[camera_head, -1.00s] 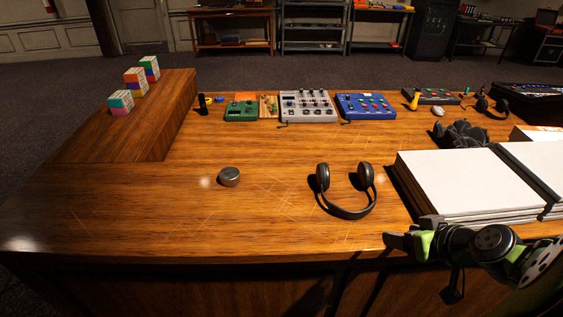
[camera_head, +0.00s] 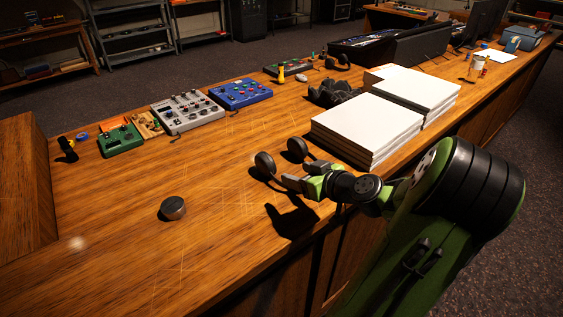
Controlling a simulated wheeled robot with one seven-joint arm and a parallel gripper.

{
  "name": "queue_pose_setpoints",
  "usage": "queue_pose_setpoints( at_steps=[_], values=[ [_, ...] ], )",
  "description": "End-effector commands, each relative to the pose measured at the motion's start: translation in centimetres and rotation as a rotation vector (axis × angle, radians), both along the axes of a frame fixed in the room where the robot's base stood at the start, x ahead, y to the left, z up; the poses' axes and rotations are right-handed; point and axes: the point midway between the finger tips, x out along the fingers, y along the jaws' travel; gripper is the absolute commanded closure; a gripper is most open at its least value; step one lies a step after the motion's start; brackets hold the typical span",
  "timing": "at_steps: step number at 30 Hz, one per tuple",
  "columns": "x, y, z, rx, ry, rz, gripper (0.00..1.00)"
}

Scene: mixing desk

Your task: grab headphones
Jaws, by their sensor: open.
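The black headphones lie on the wooden desk (camera_head: 110,235) near its front edge, left of the white stacks. Their left ear cup (camera_head: 265,163) and right ear cup (camera_head: 297,149) show. Most of the headband is hidden by my gripper. My gripper (camera_head: 303,174) is open, its grey fingers pointing left at the near side of the headphones. It appears above the desk, with its shadow below. I cannot tell whether a finger touches the headband. A second dark pair of headphones (camera_head: 338,61) lies far back on the desk.
White stacks (camera_head: 365,130) stand right of the headphones, with a dark crumpled thing (camera_head: 332,92) behind them. A round dark knob (camera_head: 172,208) sits at left. Green (camera_head: 121,141), grey (camera_head: 187,111) and blue (camera_head: 241,93) devices line the back. The desk between is clear.

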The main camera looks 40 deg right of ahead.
Motion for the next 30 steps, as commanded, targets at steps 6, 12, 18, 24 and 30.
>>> queue_pose_setpoints(
  at_steps=[6,12,18,24,30],
  values=[
    [4.7,-0.3,-1.9,0.001,-0.001,0.006,0.36],
    [7.1,-0.5,-2.6,0.002,-0.001,0.005,0.36],
    [10.2,-1.0,-3.8,0.001,-0.001,0.002,0.36],
    [10.5,-1.0,-3.9,-0.001,0.0,0.0,0.36],
    [10.4,-1.0,-3.9,-0.001,0.001,0.0,0.6]
  ],
)
